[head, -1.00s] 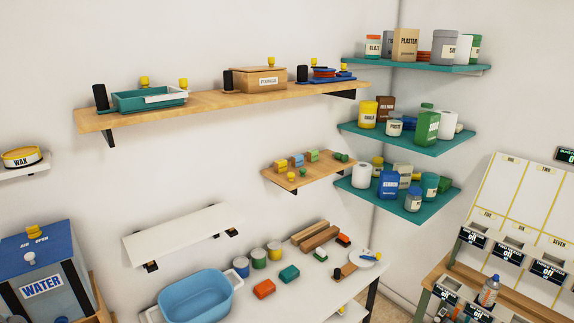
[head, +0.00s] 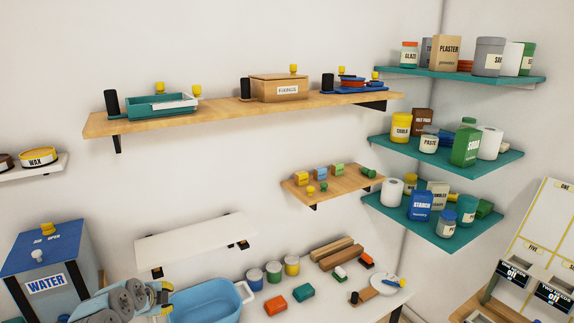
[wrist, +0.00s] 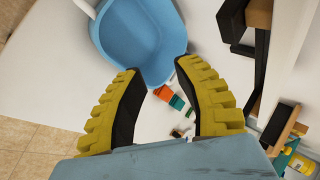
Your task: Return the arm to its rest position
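My gripper (wrist: 160,72) is open in the wrist view, its two yellow ridged fingers apart with nothing between them. In the head view my gripper (head: 165,296) shows small at the bottom left, at the end of my blue-grey arm, in front of the left end of the blue basin. The blue basin (head: 205,305) sits on the white table and is partly hidden by my arm. It also shows past the fingertips in the wrist view (wrist: 140,35), apart from them as far as I can tell.
A white wall shelf (head: 195,240) hangs above the basin, near my arm. A blue water dispenser (head: 45,270) stands at the left. Colored blocks and small tins sit on the white table (head: 330,300). A long wooden shelf (head: 225,111) and teal corner shelves (head: 450,231) are higher up.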

